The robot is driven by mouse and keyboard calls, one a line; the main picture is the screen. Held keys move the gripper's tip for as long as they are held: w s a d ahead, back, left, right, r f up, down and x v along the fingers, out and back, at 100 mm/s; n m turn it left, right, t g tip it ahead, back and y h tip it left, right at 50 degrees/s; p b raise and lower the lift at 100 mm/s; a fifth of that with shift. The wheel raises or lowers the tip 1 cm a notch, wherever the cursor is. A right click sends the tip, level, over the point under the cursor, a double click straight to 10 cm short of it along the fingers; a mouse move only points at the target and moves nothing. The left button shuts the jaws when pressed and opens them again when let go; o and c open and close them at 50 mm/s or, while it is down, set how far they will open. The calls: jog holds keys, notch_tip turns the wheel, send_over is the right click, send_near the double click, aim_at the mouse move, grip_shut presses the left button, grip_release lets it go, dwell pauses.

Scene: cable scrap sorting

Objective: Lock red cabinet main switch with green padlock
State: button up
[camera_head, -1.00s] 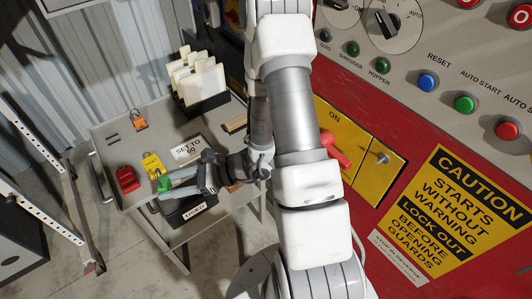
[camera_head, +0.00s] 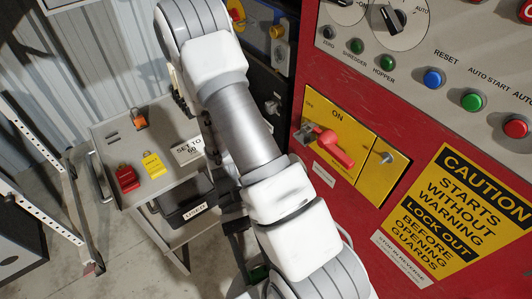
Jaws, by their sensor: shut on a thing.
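The red cabinet (camera_head: 318,80) fills the right side. Its main switch has a red handle (camera_head: 335,150) on a yellow plate (camera_head: 350,128) marked ON, with a grey latch or hasp part beside it. My gripper (camera_head: 254,272) is low in the picture, left of the cabinet and below the switch, largely hidden by my arm. It is shut on the green padlock (camera_head: 259,273), of which only a small dark green part shows. The padlock is apart from the switch.
A grey cart (camera_head: 110,130) at left carries a red padlock (camera_head: 127,178), a yellow padlock (camera_head: 153,165), an orange padlock (camera_head: 140,119) and a "SET TO 60" card (camera_head: 187,150). A black bin (camera_head: 185,197) sits under its edge. A caution sign (camera_head: 460,215) is on the cabinet.

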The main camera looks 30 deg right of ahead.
jog(key=d+n+h, duration=0.6)
jog(key=d+h, duration=0.1)
jog(key=d, duration=0.1)
jog(key=n+t+h, duration=1.1)
jog(key=n+t, duration=0.5)
jog(key=t, duration=0.1)
send_near(299, 141)
jog(key=shift+w+d+r+b, duration=0.15)
jog(key=shift+w+d+b, duration=0.1)
jog(key=shift+d, duration=1.3)
jog(key=shift+w+d+r+b, duration=0.15)
jog(key=shift+d+b, duration=0.1)
jog(key=shift+d, duration=1.35)
jog(key=shift+w+d+r+b, duration=0.1)
jog(key=shift+w+d+b, duration=0.15)
jog(key=shift+d, duration=1.3)
jog(key=shift+r, duration=0.1)
jog(key=o, duration=1.1)
jog(key=shift+d, duration=0.1)
jog(key=shift+o, duration=0.5)
jog(key=shift+s+m, duration=0.1)
jog(key=shift+m, duration=0.2)
